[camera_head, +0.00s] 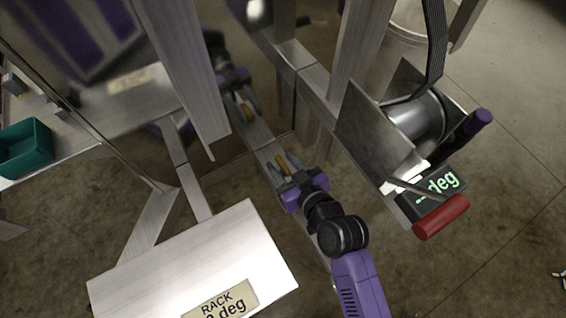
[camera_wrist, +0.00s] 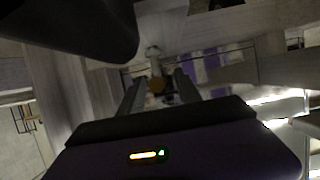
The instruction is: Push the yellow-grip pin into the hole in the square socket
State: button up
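My gripper (camera_head: 284,163) reaches up and left toward a metal beam, its two grey fingers on either side of the yellow-orange grip of the pin (camera_head: 282,160). In the wrist view the orange grip (camera_wrist: 156,85) sits between the fingertips (camera_wrist: 160,82), with a gap seeming to show on each side. The fingers look open around it. The pin's shaft is hidden. A pale rounded part (camera_wrist: 153,52) shows beyond the grip; I cannot tell what it is. I cannot make out the square socket or its hole clearly.
A shiny panel (camera_head: 150,150) behind mirrors my gripper. A rack display plate (camera_head: 190,262) lies at the lower left. A metal bracket with a drum, a red handle (camera_head: 440,217) and a purple handle (camera_head: 478,122) stands at right. A green bin (camera_head: 24,148) is far left.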

jog(key=shift+p+v, duration=0.7)
jog(key=shift+v, duration=3.2)
